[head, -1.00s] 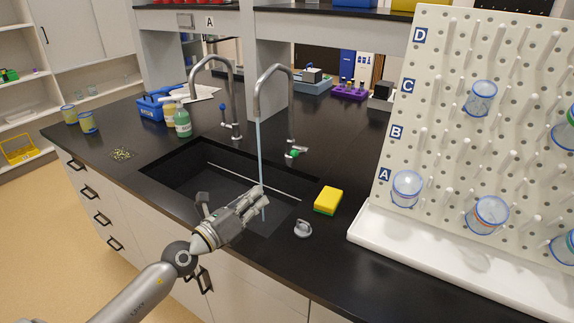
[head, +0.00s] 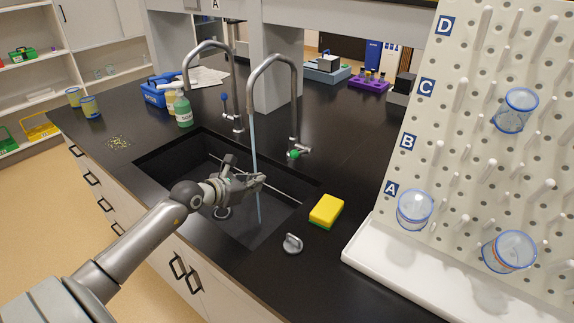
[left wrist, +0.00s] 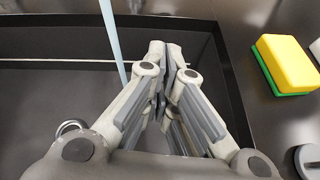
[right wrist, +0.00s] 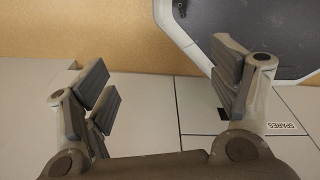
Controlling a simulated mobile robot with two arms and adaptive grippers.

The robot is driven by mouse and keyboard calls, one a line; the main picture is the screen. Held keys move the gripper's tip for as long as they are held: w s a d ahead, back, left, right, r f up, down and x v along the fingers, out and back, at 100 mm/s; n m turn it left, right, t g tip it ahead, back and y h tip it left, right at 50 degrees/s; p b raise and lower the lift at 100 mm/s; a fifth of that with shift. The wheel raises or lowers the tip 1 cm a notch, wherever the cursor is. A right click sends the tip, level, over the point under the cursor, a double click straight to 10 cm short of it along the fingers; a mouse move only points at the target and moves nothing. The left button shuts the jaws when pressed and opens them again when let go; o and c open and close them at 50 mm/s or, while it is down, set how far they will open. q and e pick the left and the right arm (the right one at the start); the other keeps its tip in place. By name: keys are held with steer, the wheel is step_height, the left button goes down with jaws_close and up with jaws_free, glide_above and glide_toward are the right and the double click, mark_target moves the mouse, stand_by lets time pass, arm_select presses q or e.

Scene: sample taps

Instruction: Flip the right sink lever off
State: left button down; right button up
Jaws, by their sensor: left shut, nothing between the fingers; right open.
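The right tap (head: 272,68) is a grey gooseneck with a green-marked lever (head: 294,153) at the foot of its post. A pale blue stream of water (head: 255,150) runs from its spout into the black sink (head: 190,150). My left gripper (head: 262,180) is shut and empty over the sink, close to the stream and short of the lever. In the left wrist view the closed fingers (left wrist: 168,62) are just right of the stream (left wrist: 112,40); the lever is not visible there. My right gripper (right wrist: 165,95) is open and empty, facing cabinet fronts and floor; the head view does not show it.
The left tap (head: 208,48) has a blue lever (head: 224,98) and no visible stream. A yellow-green sponge (head: 326,211) and a grey plug (head: 292,244) lie right of the sink. A pegboard with beakers (head: 440,160) stands at the right. Bottles (head: 182,110) stand behind the sink's left.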

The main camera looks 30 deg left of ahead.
mark_target(302, 152)
arm_select(q)
steer(key=w+d+f+p, duration=0.1)
steer(key=w+d+p, duration=0.1)
steer(key=w, duration=0.9)
steer(key=shift+w, duration=0.25)
arm_select(e)
steer(key=shift+s+d+r, duration=0.1)
steer(key=shift+s+r, duration=0.25)
steer(key=shift+r, duration=0.25)
steer(key=shift+s+r, duration=0.35)
steer(key=shift+r, duration=0.25)
